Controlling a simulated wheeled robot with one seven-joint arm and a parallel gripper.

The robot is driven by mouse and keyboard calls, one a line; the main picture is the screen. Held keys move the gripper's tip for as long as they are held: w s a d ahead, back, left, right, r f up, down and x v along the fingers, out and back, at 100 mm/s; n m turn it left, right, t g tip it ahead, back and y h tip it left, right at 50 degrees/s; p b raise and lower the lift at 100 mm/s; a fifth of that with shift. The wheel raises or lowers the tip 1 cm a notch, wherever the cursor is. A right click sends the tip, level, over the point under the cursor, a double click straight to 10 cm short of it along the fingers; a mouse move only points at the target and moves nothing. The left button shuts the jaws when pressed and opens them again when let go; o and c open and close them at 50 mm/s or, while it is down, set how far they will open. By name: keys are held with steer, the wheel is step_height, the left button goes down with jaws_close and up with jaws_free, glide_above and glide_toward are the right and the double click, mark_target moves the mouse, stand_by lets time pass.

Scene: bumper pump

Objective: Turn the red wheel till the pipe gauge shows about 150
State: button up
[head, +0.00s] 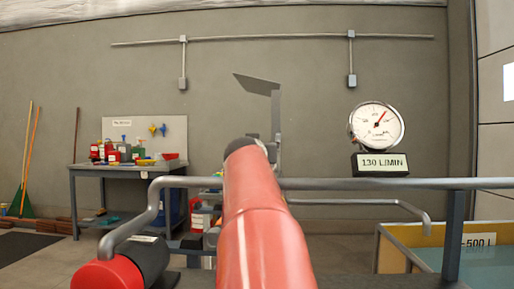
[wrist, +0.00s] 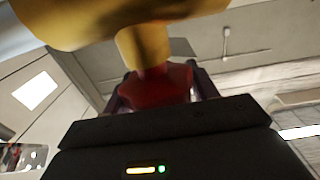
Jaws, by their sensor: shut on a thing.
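The pipe gauge (head: 377,126) is a round white dial with a red needle pointing to the upper right. Its display (head: 382,163) below reads 130 L/MIN. In the wrist view, a dark red part, which I take to be the red wheel (wrist: 162,84), sits between the fingers of my gripper (wrist: 158,92). My gripper is shut on it. A brass-coloured valve body (wrist: 145,45) joins the red part just beyond the fingers. Only a portion of the wheel shows there. In the head view, I cannot make out the wheel or my gripper behind the large red arm shape.
A grey rail (head: 370,184) crosses in front at mid height. A yellow-rimmed tank (head: 414,236) marked "-500 L" stands at the lower right. A workbench (head: 120,169) with bottles stands at the back left. Brooms lean on the far left wall.

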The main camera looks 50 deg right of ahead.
stand_by(0.4)
steer(key=o, duration=1)
steer(key=b+v, duration=0.3)
steer(key=v, duration=0.4)
steer(key=shift+s+a+b, duration=0.25)
steer(key=shift+a+b, duration=0.05)
